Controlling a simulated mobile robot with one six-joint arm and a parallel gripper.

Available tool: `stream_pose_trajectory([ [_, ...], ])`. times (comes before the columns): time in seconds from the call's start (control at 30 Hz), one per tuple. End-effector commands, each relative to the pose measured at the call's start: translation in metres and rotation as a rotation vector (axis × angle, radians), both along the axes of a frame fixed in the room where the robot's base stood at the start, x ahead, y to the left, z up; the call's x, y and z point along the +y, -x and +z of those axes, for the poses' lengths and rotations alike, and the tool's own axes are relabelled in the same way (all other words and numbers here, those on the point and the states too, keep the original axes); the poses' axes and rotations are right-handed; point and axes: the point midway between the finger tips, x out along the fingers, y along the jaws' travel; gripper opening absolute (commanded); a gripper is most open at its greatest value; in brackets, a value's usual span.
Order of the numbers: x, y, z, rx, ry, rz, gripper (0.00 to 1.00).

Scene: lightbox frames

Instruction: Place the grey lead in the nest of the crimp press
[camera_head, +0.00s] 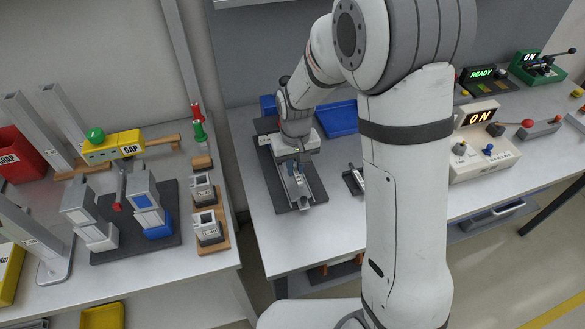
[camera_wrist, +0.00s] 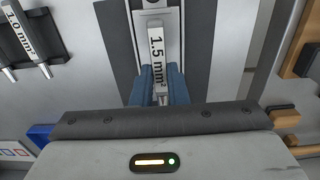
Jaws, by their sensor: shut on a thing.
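My gripper (camera_head: 292,170) points down over a dark base plate (camera_head: 311,172) on the right-hand bench. In the wrist view its two blue fingers (camera_wrist: 159,88) are shut on a narrow light-grey piece marked "1.5 mm²" (camera_wrist: 158,52). That piece lies in line with a pale metal strip on the dark plate. I cannot tell whether it is the grey lead or whether it touches the plate. No separate grey lead or press nest can be made out with certainty.
A blue tray (camera_head: 338,118) lies behind. A white box reading "ON" (camera_head: 484,140) stands to the right, past my arm.

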Motion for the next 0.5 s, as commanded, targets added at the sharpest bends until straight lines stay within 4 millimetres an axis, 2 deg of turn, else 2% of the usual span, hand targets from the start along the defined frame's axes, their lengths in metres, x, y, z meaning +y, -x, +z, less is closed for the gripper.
stream_pose_trajectory([
  [0.13, 0.002, -0.007, -0.003, 0.002, 0.001, -0.001, 0.00],
  [0.33, 0.001, -0.007, -0.029, 0.004, 0.001, -0.001, 0.00],
  [0.5, 0.001, -0.007, -0.036, 0.000, 0.000, -0.002, 0.00],
])
